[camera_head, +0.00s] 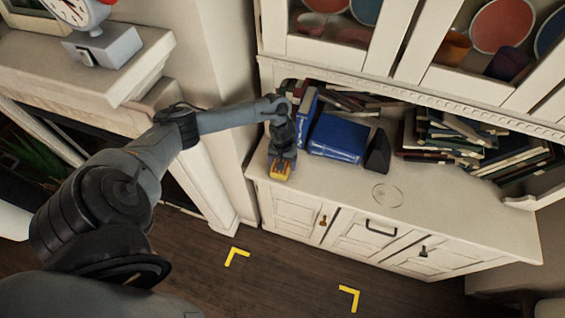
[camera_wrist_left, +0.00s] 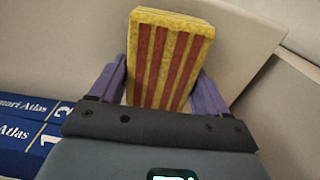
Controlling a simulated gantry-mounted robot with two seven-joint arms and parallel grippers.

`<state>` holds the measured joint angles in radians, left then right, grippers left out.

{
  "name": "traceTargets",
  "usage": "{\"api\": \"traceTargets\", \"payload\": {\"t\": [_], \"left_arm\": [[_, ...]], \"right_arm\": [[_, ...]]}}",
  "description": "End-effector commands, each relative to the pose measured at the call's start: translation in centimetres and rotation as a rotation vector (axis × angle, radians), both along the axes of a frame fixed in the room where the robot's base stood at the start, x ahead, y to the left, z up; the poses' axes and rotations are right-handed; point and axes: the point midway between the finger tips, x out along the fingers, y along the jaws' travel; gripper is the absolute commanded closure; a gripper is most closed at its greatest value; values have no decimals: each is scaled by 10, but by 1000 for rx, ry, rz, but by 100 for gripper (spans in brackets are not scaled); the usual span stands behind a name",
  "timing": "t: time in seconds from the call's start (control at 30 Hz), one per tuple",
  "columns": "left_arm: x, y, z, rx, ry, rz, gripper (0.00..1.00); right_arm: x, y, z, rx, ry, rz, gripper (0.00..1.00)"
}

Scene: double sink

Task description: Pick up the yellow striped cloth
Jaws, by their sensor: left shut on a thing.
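The yellow striped cloth (camera_wrist_left: 168,50) is a folded, block-like bundle with red and yellow stripes. In the left wrist view it stands between the two purple fingers of my left gripper (camera_wrist_left: 162,78), which touch its sides. In the head view the cloth (camera_head: 280,171) shows as a small yellow patch below my left gripper (camera_head: 281,163), at the left end of the white cabinet's counter. I cannot tell whether the cloth touches the counter. My right gripper is not in view.
The white cabinet (camera_head: 330,198) has a bare counter front. Piled books (camera_head: 470,140) fill the right. A mantel with a clock (camera_head: 78,10) is at left.

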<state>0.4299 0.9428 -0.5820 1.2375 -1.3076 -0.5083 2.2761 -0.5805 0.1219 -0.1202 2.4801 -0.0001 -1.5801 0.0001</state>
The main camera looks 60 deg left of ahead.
Motion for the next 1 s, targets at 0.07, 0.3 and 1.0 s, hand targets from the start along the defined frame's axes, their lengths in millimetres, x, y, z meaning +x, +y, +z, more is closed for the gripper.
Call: {"api": "traceTargets", "payload": {"t": [0.07, 0.3, 1.0], "left_arm": [[0, 0, 3, 1, -1, 0, 53], [1, 0, 24, 1, -2, -1, 53], [42, -91, 104, -1, -3, -1, 53]], "right_arm": [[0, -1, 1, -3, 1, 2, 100], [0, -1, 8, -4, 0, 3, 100], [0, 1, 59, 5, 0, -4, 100]]}}
